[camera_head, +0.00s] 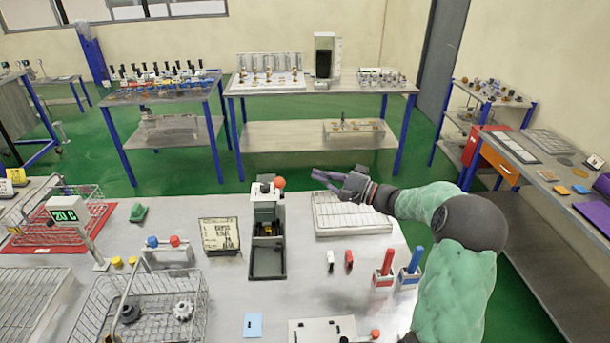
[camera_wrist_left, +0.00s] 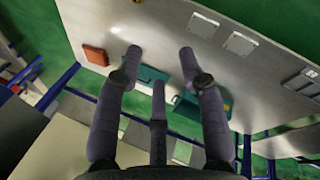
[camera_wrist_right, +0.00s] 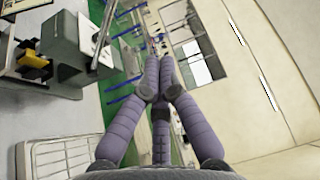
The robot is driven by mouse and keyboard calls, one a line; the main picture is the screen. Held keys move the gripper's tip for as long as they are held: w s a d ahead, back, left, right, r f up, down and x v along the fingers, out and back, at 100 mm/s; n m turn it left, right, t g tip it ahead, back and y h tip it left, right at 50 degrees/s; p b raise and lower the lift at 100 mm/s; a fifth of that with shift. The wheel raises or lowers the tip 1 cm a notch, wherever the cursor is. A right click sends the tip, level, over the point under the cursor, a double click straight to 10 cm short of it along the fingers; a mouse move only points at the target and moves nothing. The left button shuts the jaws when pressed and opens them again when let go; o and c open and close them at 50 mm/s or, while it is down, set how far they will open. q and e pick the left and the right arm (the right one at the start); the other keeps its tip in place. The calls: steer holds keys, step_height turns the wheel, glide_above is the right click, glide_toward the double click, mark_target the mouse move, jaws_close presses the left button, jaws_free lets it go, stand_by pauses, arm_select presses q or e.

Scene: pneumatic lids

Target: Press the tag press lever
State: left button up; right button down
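The tag press (camera_head: 267,232) is a grey machine standing on the light table, with a dark base tray in front. Its lever ends in an orange-red ball knob (camera_head: 280,183), raised at the top right. In the right wrist view the press (camera_wrist_right: 87,35) is at upper left, with a yellow part and a metal rod that looks like the lever. My right gripper (camera_head: 318,178) is to the right of the knob, apart from it, fingers pointing left. In the right wrist view its fingertips (camera_wrist_right: 160,60) are together, with nothing between them. My left gripper (camera_wrist_left: 160,52) is open and empty, outside the head view.
A white wire rack (camera_head: 350,222) lies right of the press. A framed label plate (camera_head: 220,236) lies to its left. Red (camera_head: 384,268) and blue (camera_head: 411,268) holders stand at front right. Wire baskets (camera_head: 150,305) fill the front left.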

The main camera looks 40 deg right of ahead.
steer(key=w+a, duration=0.5)
steer(key=a, duration=0.2)
steer(key=shift+b, duration=0.45)
steer(key=shift+r, duration=0.15)
